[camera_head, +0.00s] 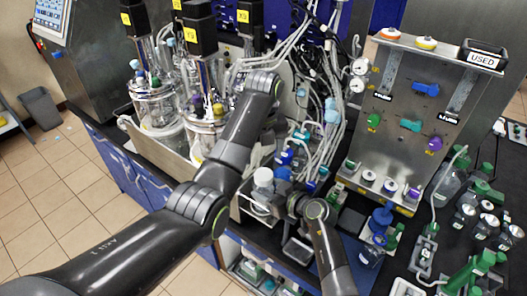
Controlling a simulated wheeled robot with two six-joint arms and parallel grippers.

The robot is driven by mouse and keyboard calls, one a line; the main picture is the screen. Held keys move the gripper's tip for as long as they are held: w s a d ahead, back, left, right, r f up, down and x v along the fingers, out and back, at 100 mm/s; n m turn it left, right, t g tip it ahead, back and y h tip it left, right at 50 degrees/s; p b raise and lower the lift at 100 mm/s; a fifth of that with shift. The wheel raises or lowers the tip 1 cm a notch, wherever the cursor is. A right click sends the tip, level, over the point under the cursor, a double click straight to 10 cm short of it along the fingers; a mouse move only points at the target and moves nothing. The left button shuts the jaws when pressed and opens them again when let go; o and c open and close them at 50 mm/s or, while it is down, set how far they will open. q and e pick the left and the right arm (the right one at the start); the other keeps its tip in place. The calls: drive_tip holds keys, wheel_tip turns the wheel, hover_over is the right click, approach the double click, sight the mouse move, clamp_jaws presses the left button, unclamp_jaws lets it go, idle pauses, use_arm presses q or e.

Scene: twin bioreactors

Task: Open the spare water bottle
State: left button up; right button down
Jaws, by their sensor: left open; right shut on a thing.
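A clear bottle with a white cap (263,177) stands upright near the middle of the head view, at the front of the bench. I take it for the spare water bottle; no label is readable. My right gripper (275,207) reaches in from the right at the height of the bottle's body and is shut on it. The fingers are small and partly hidden. My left gripper (267,158) is open and points down just above the white cap. Whether it touches the cap is hard to tell.
Two glass bioreactors (155,105) with black motors stand behind my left arm. Tubes and blue-capped bottles (285,157) crowd close behind the bottle. A metal panel (410,110) with valves, a "USED" bin (482,54) and several small bottles fill the right side.

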sight(264, 174)
use_arm(q)
drive_tip(key=shift+m, duration=0.4)
drive_tip(key=shift+f, duration=0.35)
wheel_tip(264, 174, down, 7)
drive_tip(key=shift+f, duration=0.15)
drive_tip(key=shift+c, duration=0.4)
